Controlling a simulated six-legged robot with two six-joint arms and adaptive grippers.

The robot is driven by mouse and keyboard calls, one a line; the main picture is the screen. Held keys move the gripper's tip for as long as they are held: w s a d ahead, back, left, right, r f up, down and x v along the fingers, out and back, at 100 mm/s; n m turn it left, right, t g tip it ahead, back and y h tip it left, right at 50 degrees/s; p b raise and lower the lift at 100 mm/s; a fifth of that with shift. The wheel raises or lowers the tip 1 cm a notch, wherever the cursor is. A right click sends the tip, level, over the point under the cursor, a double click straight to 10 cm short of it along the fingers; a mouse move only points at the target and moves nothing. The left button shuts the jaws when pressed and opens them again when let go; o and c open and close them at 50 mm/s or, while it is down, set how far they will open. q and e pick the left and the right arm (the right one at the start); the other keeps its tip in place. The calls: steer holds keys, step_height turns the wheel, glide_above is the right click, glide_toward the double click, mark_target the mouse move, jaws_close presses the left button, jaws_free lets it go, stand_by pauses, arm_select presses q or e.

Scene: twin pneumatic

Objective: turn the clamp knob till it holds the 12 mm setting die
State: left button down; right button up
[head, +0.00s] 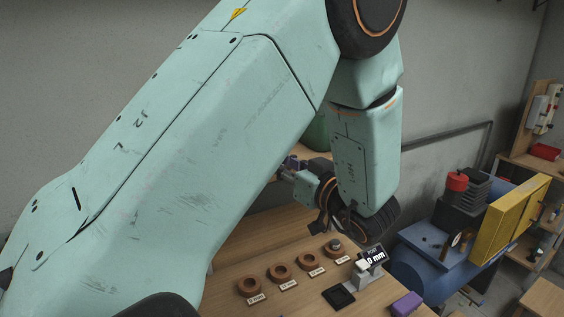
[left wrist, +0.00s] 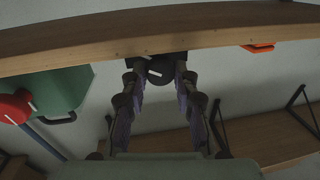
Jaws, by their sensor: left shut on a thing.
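In the left wrist view a round black knob (left wrist: 160,70) with a white mark sits under the edge of a wooden board. My left gripper (left wrist: 160,82) has a finger on either side of it and is shut on it. In the head view my left gripper (head: 289,163) is small and points away behind my wrist; the knob cannot be made out there. Several brown rings stand in a row on the bench, one of them (head: 279,271) near the middle, with labels too small to read. The far-right ring (head: 335,252) has a grey piece in it. I cannot tell which die is 12 mm.
A small display post (head: 371,257) reads "0 mm". A black square pad (head: 339,296) and a purple block (head: 407,304) are near it. A blue machine (head: 425,270) with a yellow frame stands right. The left wrist view shows a red knob (left wrist: 14,106) beside a green body (left wrist: 62,92).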

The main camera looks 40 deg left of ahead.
arm_select(q)
steer(key=shift+f+m+p, duration=0.1)
steer(key=shift+m+p, duration=1.1)
steer(key=c, duration=1.4)
jaws_free()
steer(key=o, duration=0.4)
steer(key=shift+a, duration=0.25)
steer(key=shift+d, duration=0.15)
